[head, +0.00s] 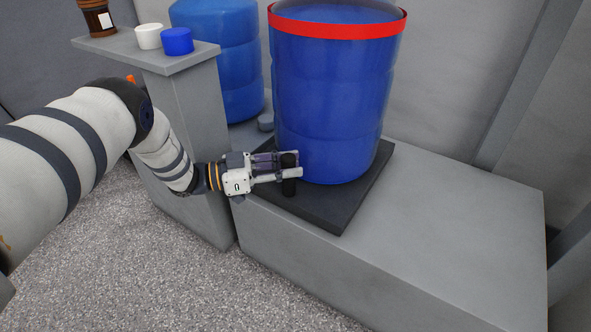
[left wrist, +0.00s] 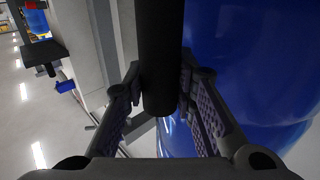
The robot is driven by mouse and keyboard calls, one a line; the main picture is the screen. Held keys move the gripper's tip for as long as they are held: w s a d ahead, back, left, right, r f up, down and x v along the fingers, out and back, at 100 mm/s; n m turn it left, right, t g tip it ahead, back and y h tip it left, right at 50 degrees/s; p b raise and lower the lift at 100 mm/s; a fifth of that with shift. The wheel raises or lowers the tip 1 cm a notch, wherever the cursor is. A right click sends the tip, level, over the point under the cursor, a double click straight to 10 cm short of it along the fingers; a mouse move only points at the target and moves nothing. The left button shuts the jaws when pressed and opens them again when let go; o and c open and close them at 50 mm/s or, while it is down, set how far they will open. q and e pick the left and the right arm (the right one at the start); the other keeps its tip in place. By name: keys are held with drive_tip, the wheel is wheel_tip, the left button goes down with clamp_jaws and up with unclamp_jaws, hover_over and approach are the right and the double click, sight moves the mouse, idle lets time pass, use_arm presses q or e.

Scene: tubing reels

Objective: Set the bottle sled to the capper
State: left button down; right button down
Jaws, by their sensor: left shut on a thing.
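A dark flat sled (head: 345,212) lies on a grey block, and a large blue bottle or drum with a red band (head: 335,100) stands upright on it. A short black upright handle (head: 289,187) stands at the sled's left front edge. My left gripper (head: 289,172) is shut on this handle, beside the drum. In the left wrist view, the black handle (left wrist: 160,60) runs between the two fingers, and the blue drum (left wrist: 240,50) fills the right side. My right gripper is out of view. I cannot make out a capper for certain.
A grey pedestal (head: 195,110) at the left carries a brown container (head: 98,18), a white cap (head: 148,37) and a blue cap (head: 177,41). A second blue drum (head: 228,60) stands behind. The grey block's top (head: 455,220) is clear to the right.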

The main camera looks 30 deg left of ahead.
use_arm(q)
drive_tip(key=shift+a+f, duration=0.15)
drive_tip(key=shift+a, duration=0.05)
drive_tip(key=c, duration=1.6)
unclamp_jaws()
drive_tip(key=shift+a, duration=0.15)
drive_tip(key=v, duration=1.2)
drive_tip(key=shift+s, duration=0.1)
